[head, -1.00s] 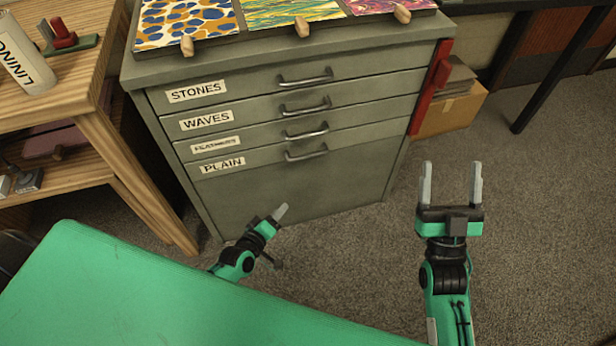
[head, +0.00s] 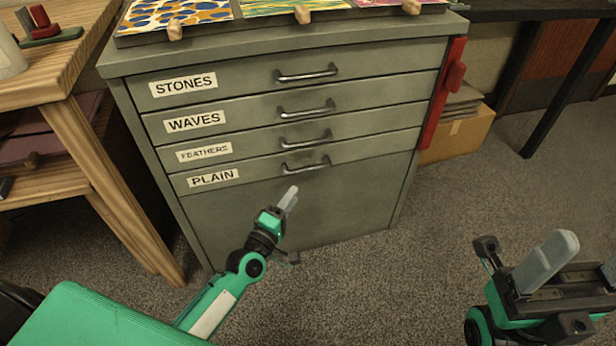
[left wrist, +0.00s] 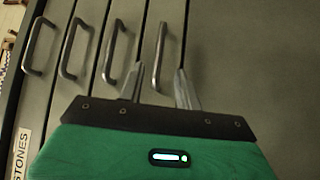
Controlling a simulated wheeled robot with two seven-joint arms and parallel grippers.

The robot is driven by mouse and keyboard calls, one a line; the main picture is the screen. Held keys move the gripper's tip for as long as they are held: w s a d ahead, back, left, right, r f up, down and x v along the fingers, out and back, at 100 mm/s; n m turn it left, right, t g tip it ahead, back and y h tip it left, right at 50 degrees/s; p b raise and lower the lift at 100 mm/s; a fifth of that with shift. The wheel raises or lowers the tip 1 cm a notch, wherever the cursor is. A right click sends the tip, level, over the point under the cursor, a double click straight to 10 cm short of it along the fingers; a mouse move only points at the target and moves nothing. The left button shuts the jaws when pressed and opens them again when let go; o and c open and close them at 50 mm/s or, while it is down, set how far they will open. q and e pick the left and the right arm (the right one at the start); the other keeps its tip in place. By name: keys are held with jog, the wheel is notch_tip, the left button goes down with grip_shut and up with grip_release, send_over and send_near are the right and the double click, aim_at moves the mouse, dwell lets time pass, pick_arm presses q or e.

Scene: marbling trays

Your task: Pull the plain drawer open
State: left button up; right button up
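The plain drawer (head: 258,178) is the lowest labelled drawer of the grey-green cabinet, and it is closed. Its label (head: 213,177) reads PLAIN. Its metal bar handle (head: 306,166) also shows in the left wrist view (left wrist: 160,55) as the rightmost handle. My left gripper (head: 291,192) is just below and in front of that handle. In the left wrist view its two fingers (left wrist: 159,70) are apart, with the handle's near end between them in the picture; contact cannot be told. My right gripper (head: 588,250) is open and empty over the floor at lower right.
The STONES (head: 240,84), WAVES (head: 245,119) and FEATHERS (head: 255,148) drawers above are closed. A red piece (head: 446,95) runs along the cabinet's right edge. A wooden table (head: 75,140) stands left, a cardboard box (head: 462,138) right. Carpet is clear in front.

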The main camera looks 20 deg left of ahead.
pick_arm(q)
jog(key=b+x, duration=0.1)
jog(key=x, duration=0.8)
jog(key=shift+w+b, duration=0.15)
jog(key=shift+b, duration=0.15)
grip_shut()
